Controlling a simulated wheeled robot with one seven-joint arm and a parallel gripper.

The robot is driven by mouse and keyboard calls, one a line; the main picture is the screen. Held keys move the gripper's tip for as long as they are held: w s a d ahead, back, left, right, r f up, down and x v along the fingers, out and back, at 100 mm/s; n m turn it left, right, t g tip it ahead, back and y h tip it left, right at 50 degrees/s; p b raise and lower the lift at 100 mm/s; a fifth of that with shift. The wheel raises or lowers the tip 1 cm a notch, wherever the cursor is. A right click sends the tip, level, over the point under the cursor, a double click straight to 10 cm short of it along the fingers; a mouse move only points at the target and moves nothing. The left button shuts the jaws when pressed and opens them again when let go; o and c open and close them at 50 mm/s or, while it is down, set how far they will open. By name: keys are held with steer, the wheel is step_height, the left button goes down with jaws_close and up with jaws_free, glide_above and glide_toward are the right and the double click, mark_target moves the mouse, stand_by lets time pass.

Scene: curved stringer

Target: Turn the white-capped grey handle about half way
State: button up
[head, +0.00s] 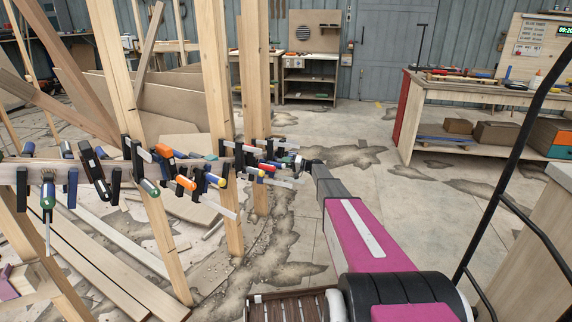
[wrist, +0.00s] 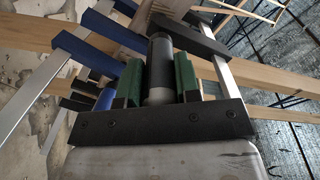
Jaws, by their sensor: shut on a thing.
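The grey handle (wrist: 160,62) stands between the green pads of my gripper (wrist: 159,78) in the wrist view. Its shaft is dark grey, with a paler end (wrist: 158,97) close to the gripper's black palm. The pads are shut on it from both sides. In the head view my gripper (head: 301,164) is at the right end of the row of clamps on the curved wooden stringer (head: 92,167). The handle is too small and too covered there to make out clearly. How far it is turned cannot be told.
Several clamps with orange (head: 185,183), blue, red and green handles crowd the stringer left of my gripper. Wooden posts (head: 220,120) stand behind them. A blue clamp part (wrist: 115,32) and metal bars are close by in the wrist view.

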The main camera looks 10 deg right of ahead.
steer(key=m, duration=0.6)
steer(key=shift+m, duration=0.3)
steer(key=m, duration=0.5)
steer(key=shift+d+m, duration=0.1)
steer(key=shift+m, duration=0.2)
steer(key=o, duration=0.9)
steer(key=v, duration=1)
steer(key=shift+s+d, duration=0.15)
steer(key=shift+d, duration=0.25)
steer(key=shift+v, duration=1.45)
